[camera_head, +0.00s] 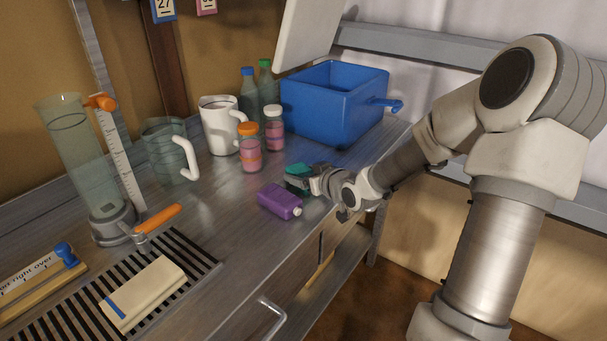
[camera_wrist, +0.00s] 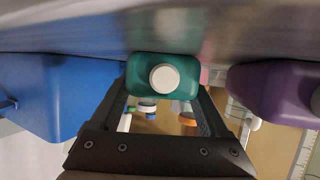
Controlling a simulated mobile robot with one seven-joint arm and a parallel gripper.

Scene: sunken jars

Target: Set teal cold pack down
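The teal cold pack (camera_head: 297,171) is a small block with a white round cap, which shows in the wrist view (camera_wrist: 146,66). My gripper (camera_head: 303,182) is at the pack, near the front edge of the metal bench. In the wrist view my gripper's fingers (camera_wrist: 163,88) lie against both sides of the pack, shut on it. The pack is upright or nearly so and very close to the bench top (camera_wrist: 230,30); I cannot tell whether it touches. In the head view my gripper partly hides it.
A purple pack (camera_head: 280,201) lies just left of my gripper. A blue bin (camera_head: 335,105) stands behind. Two orange- and white-lidded jars (camera_head: 250,150), a white mug (camera_head: 219,126), bottles (camera_head: 248,92), a glass jug (camera_head: 165,150) and a tall cylinder (camera_head: 85,160) stand left. Bench between purple pack and drain grille is clear.

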